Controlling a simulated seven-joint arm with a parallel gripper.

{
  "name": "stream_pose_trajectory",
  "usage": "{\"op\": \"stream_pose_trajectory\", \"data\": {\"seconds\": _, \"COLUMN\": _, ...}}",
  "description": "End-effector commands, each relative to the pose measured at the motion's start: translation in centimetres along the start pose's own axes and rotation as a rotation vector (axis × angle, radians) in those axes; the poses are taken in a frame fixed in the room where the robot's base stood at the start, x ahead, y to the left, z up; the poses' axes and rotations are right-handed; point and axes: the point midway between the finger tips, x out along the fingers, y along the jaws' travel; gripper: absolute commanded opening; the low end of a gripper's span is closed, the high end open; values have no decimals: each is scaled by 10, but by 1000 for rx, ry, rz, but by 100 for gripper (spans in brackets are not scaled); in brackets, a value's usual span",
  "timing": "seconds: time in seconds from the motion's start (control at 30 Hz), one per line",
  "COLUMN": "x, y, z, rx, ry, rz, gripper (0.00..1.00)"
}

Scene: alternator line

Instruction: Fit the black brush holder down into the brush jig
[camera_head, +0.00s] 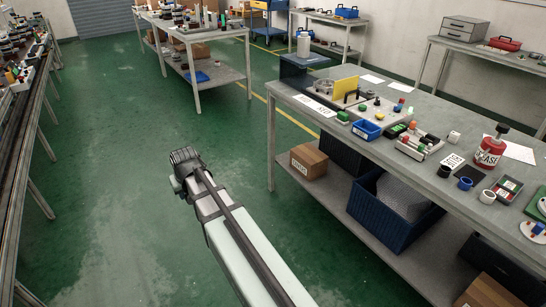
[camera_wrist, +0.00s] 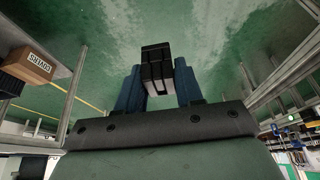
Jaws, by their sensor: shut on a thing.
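My gripper (camera_wrist: 158,84) shows in the wrist view with two blue fingers. It is shut on a black blocky part (camera_wrist: 156,56), which looks like the black brush holder. The part has ridges and sticks out past the fingertips, above open green floor. In the head view my arm reaches out over the floor, left of the right-hand workbench (camera_head: 292,97). Its fingers and the held part cannot be made out there. Fixtures and small parts stand on that bench, including one with an upright yellow plate (camera_head: 346,88). I cannot tell which of them is the brush jig.
The bench also holds a blue bin (camera_head: 367,130), a red-labelled bottle (camera_head: 490,152) and several small parts. A cardboard box (camera_head: 309,161) and a large blue crate (camera_head: 374,222) sit on its lower shelf. Another bench runs along the left edge. The floor between is clear.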

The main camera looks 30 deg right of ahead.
Motion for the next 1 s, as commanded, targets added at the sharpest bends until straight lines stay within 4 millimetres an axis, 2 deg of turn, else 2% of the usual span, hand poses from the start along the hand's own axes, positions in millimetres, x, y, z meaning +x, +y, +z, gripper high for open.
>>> {"op": "stream_pose_trajectory", "data": {"seconds": 0.17, "x": 1, "y": 9, "z": -5, "rx": 3, "ry": 0, "rz": 1, "gripper": 5}}
{"op": "stream_pose_trajectory", "data": {"seconds": 0.27, "x": 2, "y": 27, "z": -13, "rx": 9, "ry": 1, "rz": 3, "gripper": 5}}
{"op": "stream_pose_trajectory", "data": {"seconds": 0.37, "x": 2, "y": 54, "z": -24, "rx": 15, "ry": 1, "rz": 6, "gripper": 5}}
{"op": "stream_pose_trajectory", "data": {"seconds": 0.7, "x": -3, "y": 167, "z": -54, "rx": 33, "ry": 2, "rz": 13, "gripper": 5}}
{"op": "stream_pose_trajectory", "data": {"seconds": 1.0, "x": -15, "y": 276, "z": -66, "rx": 43, "ry": 1, "rz": 18, "gripper": 5}}
